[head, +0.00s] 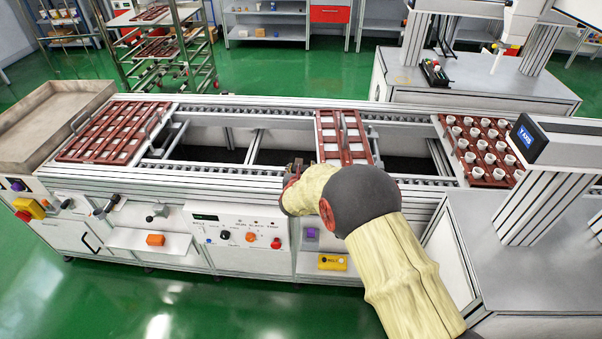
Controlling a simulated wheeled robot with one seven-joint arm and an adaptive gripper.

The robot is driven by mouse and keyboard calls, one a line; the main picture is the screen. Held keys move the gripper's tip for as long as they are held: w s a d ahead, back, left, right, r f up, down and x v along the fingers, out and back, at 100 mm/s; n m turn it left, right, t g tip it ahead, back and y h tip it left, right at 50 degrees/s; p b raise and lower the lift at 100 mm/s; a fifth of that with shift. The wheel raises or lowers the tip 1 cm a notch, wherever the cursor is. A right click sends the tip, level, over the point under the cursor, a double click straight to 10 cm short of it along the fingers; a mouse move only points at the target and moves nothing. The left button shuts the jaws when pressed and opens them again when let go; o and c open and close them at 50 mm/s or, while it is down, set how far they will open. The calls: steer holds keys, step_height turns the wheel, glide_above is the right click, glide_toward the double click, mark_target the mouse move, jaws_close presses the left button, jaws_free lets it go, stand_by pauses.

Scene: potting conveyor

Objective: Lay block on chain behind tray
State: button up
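The middle red tray (326,140), a lattice frame with a handle, lies across the conveyor. A roller chain (250,108) runs along the far rail, and another (225,177) along the near rail. My gripper (294,168) is over the near rail, just left of the middle tray. It is small and partly hidden by my padded wrist, so its opening and any hold are unclear. An orange block (155,240) sits on the left front shelf, and a purple block (312,234) is on the front right of the panel. Which block is meant is unclear.
A red tray (113,128) lies at the left end, and a red tray with several white pots (484,150) at the right. A grey column with a display (545,190) stands at right. The conveyor is open between the left and middle trays.

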steer(key=shift+f, duration=0.2)
steer(key=shift+f, duration=0.15)
steer(key=o, duration=1.2)
steer(key=shift+r, duration=0.3)
steer(key=p+v, duration=0.4)
steer(key=v, duration=0.7)
steer(key=shift+s, duration=0.45)
